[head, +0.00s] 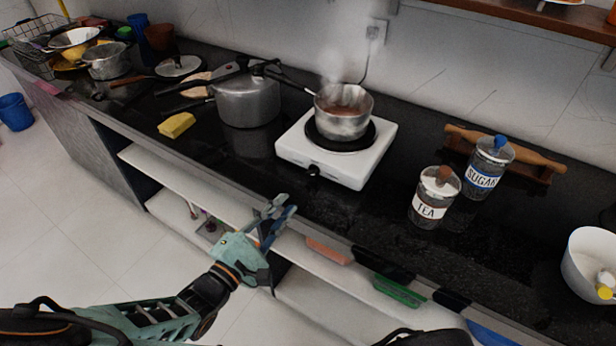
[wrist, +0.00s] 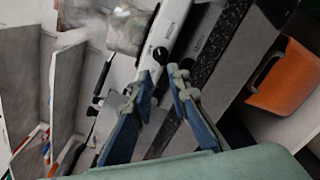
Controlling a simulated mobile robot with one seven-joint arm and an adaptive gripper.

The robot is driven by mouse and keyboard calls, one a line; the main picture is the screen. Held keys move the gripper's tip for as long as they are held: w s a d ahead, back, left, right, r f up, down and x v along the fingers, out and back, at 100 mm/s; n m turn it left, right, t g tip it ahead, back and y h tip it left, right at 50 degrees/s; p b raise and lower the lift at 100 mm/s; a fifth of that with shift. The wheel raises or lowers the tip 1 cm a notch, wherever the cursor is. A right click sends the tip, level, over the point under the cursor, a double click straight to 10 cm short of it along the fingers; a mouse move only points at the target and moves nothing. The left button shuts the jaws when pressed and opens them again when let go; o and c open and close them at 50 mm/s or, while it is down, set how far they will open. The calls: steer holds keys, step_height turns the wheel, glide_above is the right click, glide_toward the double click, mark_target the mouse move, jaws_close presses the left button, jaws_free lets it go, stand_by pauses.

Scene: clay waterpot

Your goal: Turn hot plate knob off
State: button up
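The white hot plate (head: 349,169) stands on the dark counter with a steaming metal saucepan (head: 343,112) on its burner. Its black knob (head: 313,170) is on the front face; the knob also shows in the wrist view (wrist: 160,54), above and ahead of the fingertips. My gripper (head: 279,207) is in front of the counter edge, short of the hot plate and apart from the knob. In the wrist view my gripper (wrist: 160,78) has its two fingers apart with nothing between them.
A pressure cooker (head: 248,99) stands left of the hot plate, and a yellow sponge (head: 177,125) lies near the edge. A tea jar (head: 434,198) and a sugar jar (head: 487,168) stand to the right. The counter in front of the hot plate is clear. Shelves run below.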

mark_target(311, 175)
steer(key=x, duration=1)
steer(key=shift+w+d, duration=0.25)
steer(key=shift+w, duration=0.05)
jaws_close()
